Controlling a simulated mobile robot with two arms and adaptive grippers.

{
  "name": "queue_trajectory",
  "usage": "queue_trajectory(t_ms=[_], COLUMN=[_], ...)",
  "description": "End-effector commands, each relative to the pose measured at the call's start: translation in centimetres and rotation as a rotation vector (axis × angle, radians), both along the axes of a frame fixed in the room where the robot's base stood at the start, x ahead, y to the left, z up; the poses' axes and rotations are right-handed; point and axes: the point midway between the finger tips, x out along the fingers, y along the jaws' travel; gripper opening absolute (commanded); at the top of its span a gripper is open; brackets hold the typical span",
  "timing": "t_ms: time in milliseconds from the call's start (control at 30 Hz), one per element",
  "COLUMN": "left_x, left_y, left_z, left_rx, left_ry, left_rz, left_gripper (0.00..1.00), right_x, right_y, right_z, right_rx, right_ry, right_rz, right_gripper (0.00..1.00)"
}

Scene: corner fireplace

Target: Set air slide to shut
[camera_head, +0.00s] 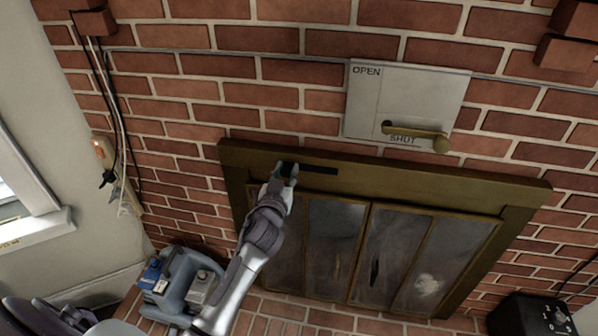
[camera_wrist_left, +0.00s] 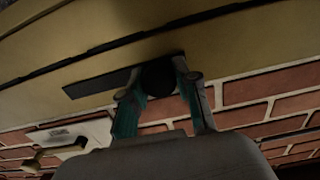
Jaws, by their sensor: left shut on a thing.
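The air slide is a dark slot (camera_head: 318,170) in the top rail of the brass fireplace frame (camera_head: 440,187). In the left wrist view the slot (camera_wrist_left: 97,84) runs away to the left from a round black knob (camera_wrist_left: 158,77). My left gripper (camera_head: 285,172) is at the slot's left end in the head view. In the left wrist view its fingers (camera_wrist_left: 160,85) are shut on the knob, one on each side. The knob is mostly hidden by the fingers in the head view. No marking for the slide is readable. My right gripper is not in view.
Above the frame is a pale plate (camera_head: 415,90) marked OPEN and SHUT, with a brass handle (camera_head: 415,132) near SHUT. Glass doors (camera_head: 385,250) fill the frame below. A blue-grey toolbox (camera_head: 180,285) stands at lower left, a black box (camera_head: 525,318) at lower right.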

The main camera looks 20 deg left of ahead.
Motion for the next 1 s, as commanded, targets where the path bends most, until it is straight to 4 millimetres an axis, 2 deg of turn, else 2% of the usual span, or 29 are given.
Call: queue_trajectory(t_ms=[33,233,267,400,767,867,1000], left_x=[-0.1,-0.1,0.0,-0.1,-0.4,-1.5,-4.3], left_y=[0.5,0.5,0.6,0.5,0.3,0.0,-0.5], left_z=[0.0,0.0,0.0,0.0,0.0,-0.1,-0.2], left_rx=[0.002,0.004,0.004,0.003,0.001,0.001,-0.001], left_ry=[0.0,0.001,0.001,0.001,0.001,0.002,0.004], left_rz=[0.008,0.01,0.01,0.009,0.006,0.006,0.008], left_gripper=[0.0,0.0,0.33,0.56,0.56,0.56,0.56], right_x=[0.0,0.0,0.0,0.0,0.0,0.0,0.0], right_y=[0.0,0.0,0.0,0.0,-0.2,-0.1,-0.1], right_z=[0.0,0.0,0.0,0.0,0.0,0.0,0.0], right_rx=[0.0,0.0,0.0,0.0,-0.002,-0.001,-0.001], right_ry=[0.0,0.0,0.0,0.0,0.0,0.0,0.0], right_rz=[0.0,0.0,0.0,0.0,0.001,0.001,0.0], right_gripper=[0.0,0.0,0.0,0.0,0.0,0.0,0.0])
